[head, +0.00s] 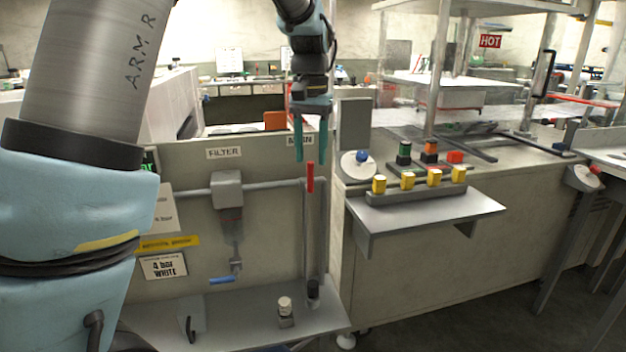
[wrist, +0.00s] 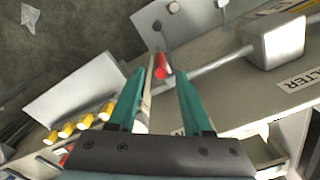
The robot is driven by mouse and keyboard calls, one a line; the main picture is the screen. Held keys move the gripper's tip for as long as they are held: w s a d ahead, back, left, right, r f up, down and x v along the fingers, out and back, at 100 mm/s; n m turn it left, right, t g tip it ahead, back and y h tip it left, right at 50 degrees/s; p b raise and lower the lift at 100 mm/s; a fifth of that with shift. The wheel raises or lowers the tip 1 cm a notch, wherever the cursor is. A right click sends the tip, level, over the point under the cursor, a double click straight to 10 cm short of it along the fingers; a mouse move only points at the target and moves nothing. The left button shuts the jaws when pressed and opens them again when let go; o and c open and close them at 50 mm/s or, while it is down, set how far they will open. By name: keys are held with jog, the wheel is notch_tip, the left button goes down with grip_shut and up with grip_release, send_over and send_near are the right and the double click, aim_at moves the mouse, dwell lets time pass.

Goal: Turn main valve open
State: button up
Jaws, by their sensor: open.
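The main valve shows as a red lever handle (head: 310,177) standing upright at the right end of the grey horizontal pipe. The MAIN label (head: 299,140) on the panel above it is partly hidden by my gripper. My gripper (head: 311,158) points down with its two teal fingers apart and empty, just above the red handle in the head view. In the wrist view the red handle (wrist: 160,66) shows between and just beyond the fingertips (wrist: 160,75). I cannot tell whether a finger touches it.
The filter unit (head: 228,190) hangs left on the pipe, with a blue lever (head: 222,280) below. To the right are a grey box with a blue-knobbed dial (head: 360,162) and a shelf (head: 425,211) with yellow buttons (head: 434,177). A lower ledge (head: 250,310) holds small fittings.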

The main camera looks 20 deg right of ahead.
aim_at(312, 192)
notch_tip(312, 192, down, 7)
jog(key=shift+f+p, duration=0.1)
jog(key=shift+p, duration=0.2)
jog(key=shift+c, duration=0.3)
grip_shut()
jog(key=shift+s, duration=0.1)
dwell(1.0)
